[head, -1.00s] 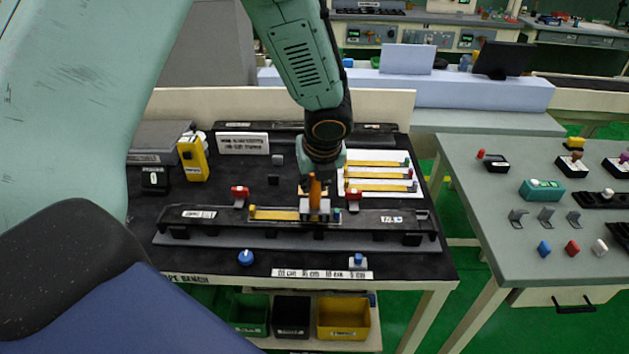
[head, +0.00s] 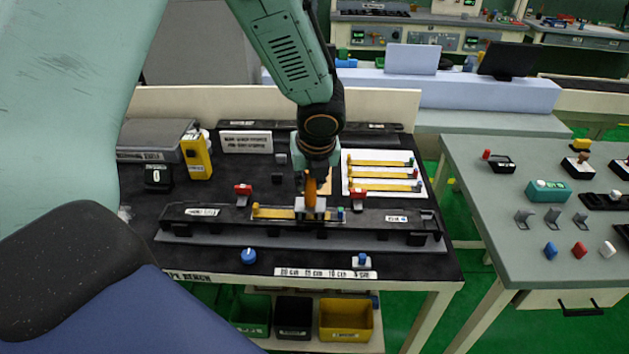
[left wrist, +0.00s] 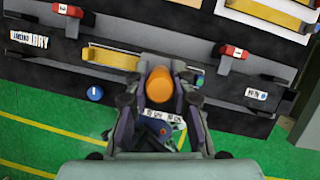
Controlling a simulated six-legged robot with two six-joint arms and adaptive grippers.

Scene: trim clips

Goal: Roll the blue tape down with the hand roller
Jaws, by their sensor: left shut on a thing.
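My left gripper (head: 312,180) is shut on the upright orange handle of the hand roller (head: 311,189); the handle top also shows in the left wrist view (left wrist: 159,84). The roller's pale head is low over a yellow strip (head: 275,213) on the long black trim (head: 385,217), near the strip's right end. I cannot tell if it presses on it. The strip also shows in the left wrist view (left wrist: 112,58). A small blue tab (head: 340,211) is at its right end; the blue tape is otherwise hard to make out. My right gripper is not in view.
Red clamps stand behind the trim, left (head: 243,190) and right (head: 358,194). A white card (head: 350,184) with three yellow strips lies behind right. A blue knob (head: 248,256) and a marked scale (head: 300,272) are in front. A yellow device (head: 196,158) stands back left.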

